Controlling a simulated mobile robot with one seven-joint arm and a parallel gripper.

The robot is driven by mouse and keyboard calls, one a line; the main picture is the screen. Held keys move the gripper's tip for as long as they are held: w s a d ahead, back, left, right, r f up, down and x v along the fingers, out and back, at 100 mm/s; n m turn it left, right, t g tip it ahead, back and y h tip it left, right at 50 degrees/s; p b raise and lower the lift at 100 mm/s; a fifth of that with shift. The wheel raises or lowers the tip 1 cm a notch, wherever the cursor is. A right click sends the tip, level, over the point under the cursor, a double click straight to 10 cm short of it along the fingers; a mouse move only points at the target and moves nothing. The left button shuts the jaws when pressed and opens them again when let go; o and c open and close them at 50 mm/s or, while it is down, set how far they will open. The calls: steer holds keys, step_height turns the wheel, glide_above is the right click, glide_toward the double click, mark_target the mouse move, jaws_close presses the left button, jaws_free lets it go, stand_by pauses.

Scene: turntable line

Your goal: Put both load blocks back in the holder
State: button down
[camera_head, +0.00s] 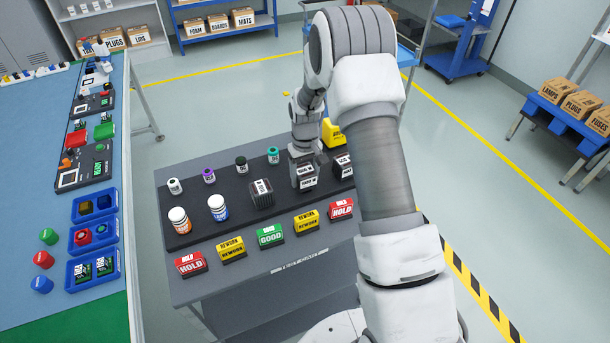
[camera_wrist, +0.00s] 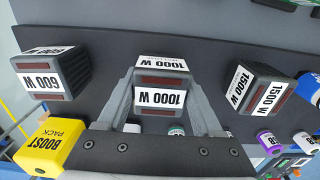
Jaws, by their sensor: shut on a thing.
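My gripper (camera_head: 303,160) is shut on the dark load block marked 1000 W (camera_head: 308,183). In the wrist view, my gripper (camera_wrist: 160,108) has one finger on each side of this 1000 W block (camera_wrist: 161,80). I cannot tell whether the block touches the black mat under it. A block marked 1500 W (camera_head: 262,196) stands on the mat to the left; it also shows in the wrist view (camera_wrist: 257,85). A block marked 600 W (camera_head: 343,167) stands to the right, partly behind my arm, and shows in the wrist view (camera_wrist: 52,72). I cannot make out a separate holder.
The black mat (camera_head: 235,220) lies on a grey cart (camera_head: 245,285). A yellow boost pack (camera_head: 331,133), small capped vials (camera_head: 209,176) and two bottles (camera_head: 180,221) surround the blocks. Coloured signs (camera_head: 270,236) line the front. A blue bench (camera_head: 35,170) is at left.

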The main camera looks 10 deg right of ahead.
steer(key=shift+f+b, duration=0.35)
steer(key=shift+f, duration=0.05)
jaws_free()
step_height(320, 180, up, 16)
steer(key=r+b, duration=0.1)
steer(key=s+r+t, duration=0.2)
steer(key=s+r, duration=0.5)
steer(key=r, duration=0.3)
steer(key=s+r+m+t, duration=0.1)
steer(key=s+r, duration=0.1)
steer(key=s, duration=0.9)
steer(key=s+r+m+t, duration=0.1)
steer(key=s+r+t, duration=0.1)
steer(key=s, duration=1)
steer(key=shift+s+r+t, duration=0.15)
steer(key=shift+r+t, duration=0.15)
